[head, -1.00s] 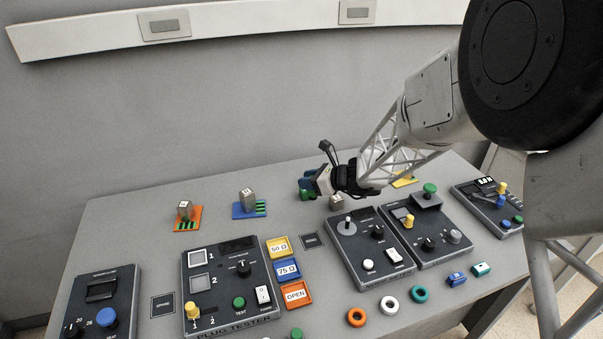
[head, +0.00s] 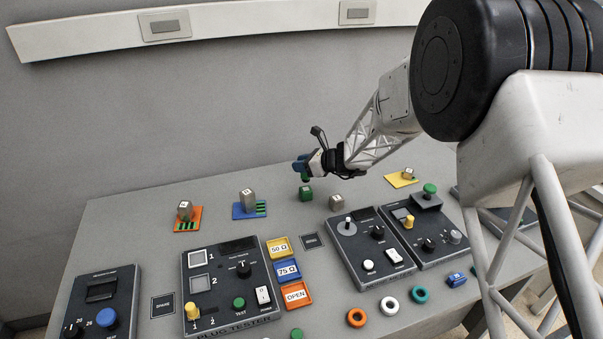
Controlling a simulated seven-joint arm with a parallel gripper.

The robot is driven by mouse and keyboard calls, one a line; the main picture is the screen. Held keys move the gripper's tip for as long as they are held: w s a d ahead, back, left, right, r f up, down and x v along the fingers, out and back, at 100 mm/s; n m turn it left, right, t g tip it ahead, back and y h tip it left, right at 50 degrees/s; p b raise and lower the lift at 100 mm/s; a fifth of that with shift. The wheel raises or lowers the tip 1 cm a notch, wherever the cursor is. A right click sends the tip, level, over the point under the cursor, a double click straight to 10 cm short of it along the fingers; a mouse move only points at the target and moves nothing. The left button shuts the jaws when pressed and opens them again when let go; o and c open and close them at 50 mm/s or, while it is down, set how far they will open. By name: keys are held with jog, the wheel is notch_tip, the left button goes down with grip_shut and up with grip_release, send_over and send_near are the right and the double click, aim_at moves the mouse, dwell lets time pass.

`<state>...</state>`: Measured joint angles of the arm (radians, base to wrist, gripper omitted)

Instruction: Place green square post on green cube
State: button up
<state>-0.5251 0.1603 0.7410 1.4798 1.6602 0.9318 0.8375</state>
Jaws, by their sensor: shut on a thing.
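My gripper (head: 302,165) is over the back middle of the table, its blue fingertips pointing left and down. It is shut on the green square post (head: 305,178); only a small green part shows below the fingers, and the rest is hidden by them. The green cube (head: 306,194) stands on the table just below the post. It carries a pale mark on its front. From this view a small gap seems to lie between post and cube, but I cannot tell their exact alignment in depth.
A grey cube (head: 336,202) stands close to the right of the green cube. Grey pieces stand on an orange plate (head: 195,223) and a blue plate (head: 238,212) at left; a yellow plate (head: 397,181) lies at right. Control panels, including the plug tester (head: 225,322), fill the front.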

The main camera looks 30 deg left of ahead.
jog(key=shift+f, duration=0.1)
jog(key=shift+f, duration=1.65)
jog(key=shift+f, duration=0.15)
jog(key=o, duration=1)
jog(key=shift+c, duration=0.2)
jog(key=shift+d+r, duration=0.4)
jog(key=shift+d, duration=0.05)
jog(key=v, duration=1.1)
